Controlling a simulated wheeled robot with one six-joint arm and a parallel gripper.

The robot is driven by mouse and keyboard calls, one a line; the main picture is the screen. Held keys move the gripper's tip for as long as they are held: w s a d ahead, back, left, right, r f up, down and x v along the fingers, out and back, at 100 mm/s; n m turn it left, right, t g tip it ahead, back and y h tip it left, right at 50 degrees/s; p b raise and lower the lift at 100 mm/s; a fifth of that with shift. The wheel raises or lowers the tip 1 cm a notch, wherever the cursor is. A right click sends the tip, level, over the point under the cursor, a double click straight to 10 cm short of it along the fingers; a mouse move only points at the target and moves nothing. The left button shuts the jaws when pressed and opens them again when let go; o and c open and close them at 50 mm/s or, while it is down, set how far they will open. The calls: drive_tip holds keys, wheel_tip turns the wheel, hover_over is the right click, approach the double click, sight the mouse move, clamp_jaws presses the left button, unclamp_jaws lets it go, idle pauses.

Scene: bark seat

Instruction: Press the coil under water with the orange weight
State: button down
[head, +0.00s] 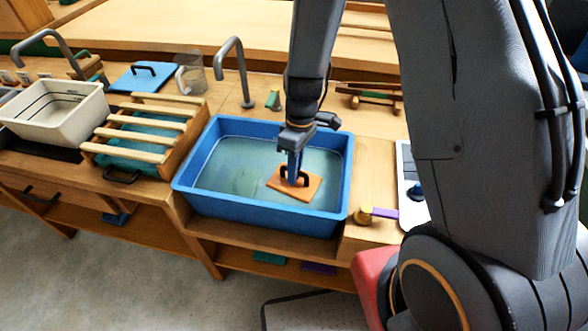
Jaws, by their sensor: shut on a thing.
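The orange weight (311,188) is a flat plate with a black handle on top. It is inside the blue tub (188,197), right of the tub's middle, at about the level of the greenish water (232,170). My gripper (292,176) points down over it and is shut on its handle. I cannot tell from this view whether the weight touches the water or what lies under it. No coil can be made out clearly in the water.
A slatted wooden rack (150,126) stands left of the tub, and a white basin (62,113) farther left. A grey tap (240,72) rises behind the tub. A blue lid (143,77) and a clear jug (190,75) sit behind the rack. A brass-ended tool (363,216) lies right.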

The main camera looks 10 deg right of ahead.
drive_tip(key=shift+f+b, duration=1.95)
drive_tip(key=shift+f, duration=0.95)
drive_tip(key=c, duration=1.2)
unclamp_jaws()
drive_tip(key=shift+r+p, duration=6.25)
drive_tip(key=shift+r, duration=2.3)
